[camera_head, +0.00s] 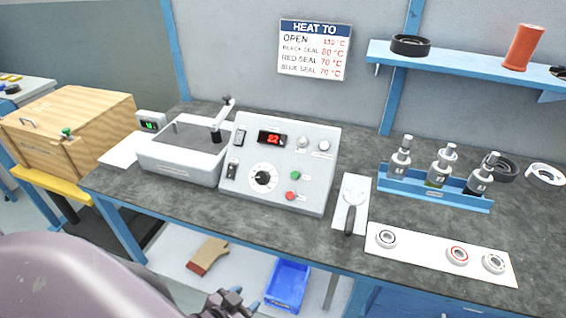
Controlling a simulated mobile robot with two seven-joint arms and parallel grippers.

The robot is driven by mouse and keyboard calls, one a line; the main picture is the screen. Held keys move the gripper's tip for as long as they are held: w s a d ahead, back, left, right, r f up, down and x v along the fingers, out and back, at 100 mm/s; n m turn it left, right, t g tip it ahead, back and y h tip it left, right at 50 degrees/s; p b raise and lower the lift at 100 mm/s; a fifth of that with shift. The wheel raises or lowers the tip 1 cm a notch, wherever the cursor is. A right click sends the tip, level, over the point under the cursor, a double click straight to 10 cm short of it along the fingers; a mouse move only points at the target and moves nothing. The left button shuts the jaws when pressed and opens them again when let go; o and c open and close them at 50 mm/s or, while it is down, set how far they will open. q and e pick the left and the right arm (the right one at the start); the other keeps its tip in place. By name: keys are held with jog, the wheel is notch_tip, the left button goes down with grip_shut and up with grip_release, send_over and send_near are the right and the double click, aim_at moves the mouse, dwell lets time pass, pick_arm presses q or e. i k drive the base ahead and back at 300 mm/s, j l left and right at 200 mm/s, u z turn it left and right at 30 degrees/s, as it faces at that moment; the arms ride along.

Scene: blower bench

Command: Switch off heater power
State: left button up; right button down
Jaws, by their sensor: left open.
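The heater control box (281,165) is a pale grey sloped panel on the bench. Its red display (272,138) is lit and seems to read 22. A dark rocker switch (232,169) is at its left edge, and another switch (240,137) is above it. A green button (295,175) and a red button (290,196) are on the right. My left gripper (243,302) is open at the bottom edge, below the bench front and apart from the box; part of it is cut off. My right gripper is out of view.
A grey heater unit (182,165) with an upright arm stands left of the box. A spatula tool (350,212) lies on a white plate to the right. A white strip (412,258) carries bearings. A blue bin (287,283) is below.

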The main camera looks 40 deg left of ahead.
aim_at(230, 175)
jog(key=u, duration=1.45)
